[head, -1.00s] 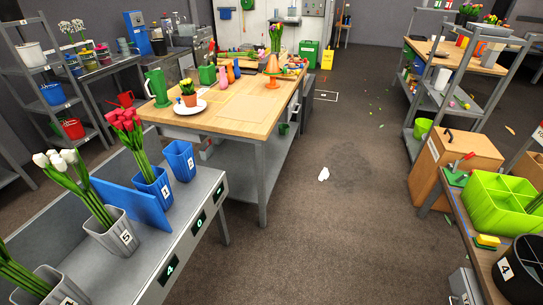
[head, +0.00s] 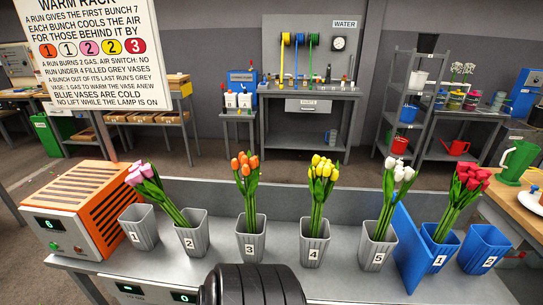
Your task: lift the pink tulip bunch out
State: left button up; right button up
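The pink tulip bunch (head: 143,174) stands in the grey vase marked 2 (head: 193,240). It leans left, so its blooms are above the grey vase marked 1 (head: 139,229), which holds no flowers. The lower stem ends are hidden inside vase 2. Neither of my grippers shows in the head view.
Orange tulips (head: 244,165), yellow tulips (head: 322,168) and white tulips (head: 398,170) stand in grey vases to the right. A blue divider (head: 410,250) separates these from red tulips (head: 471,178) in a blue vase. An orange slatted heater (head: 85,205) stands left, below a rule sign (head: 90,50).

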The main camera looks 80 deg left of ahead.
aim_at(145, 179)
jog(key=u, duration=3.45)
jog(key=j+z, duration=0.25)
jog(key=z, duration=0.2)
jog(key=j+z, duration=0.25)
jog(key=z, duration=0.2)
jog(key=j+z, duration=0.2)
jog(key=z, duration=0.25)
jog(key=j+z, duration=0.25)
jog(key=z, duration=0.2)
jog(key=k+j+z, duration=0.15)
jog(key=z, duration=0.35)
